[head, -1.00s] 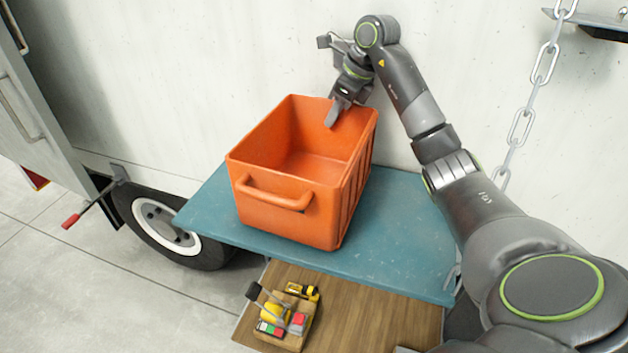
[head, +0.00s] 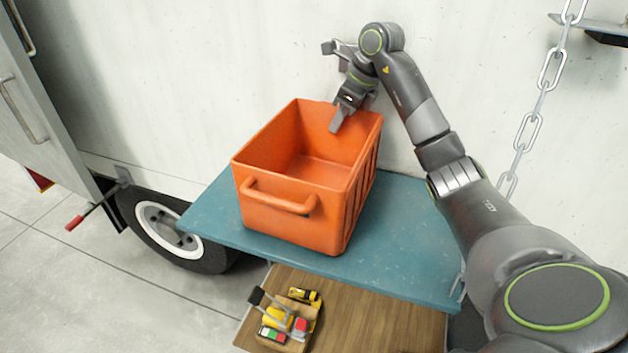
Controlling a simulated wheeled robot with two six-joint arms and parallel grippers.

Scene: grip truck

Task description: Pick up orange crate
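The orange crate (head: 292,222) stands upright on a blue-green shelf (head: 405,245) against the truck's side. Its inside looks empty, and a handle (head: 278,197) shows on its near wall. My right gripper (head: 343,116) is at the crate's far wall, pointing down, with one finger showing inside the rim. The rest of the fingers is hidden or too small to make out, so I cannot tell whether it is shut on the rim. My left gripper is not in view.
A wooden surface (head: 375,315) lies below the shelf, with a small tray of tools and coloured items (head: 285,322) on it. A chain (head: 532,128) hangs at the right. A truck wheel (head: 170,230) is at the left.

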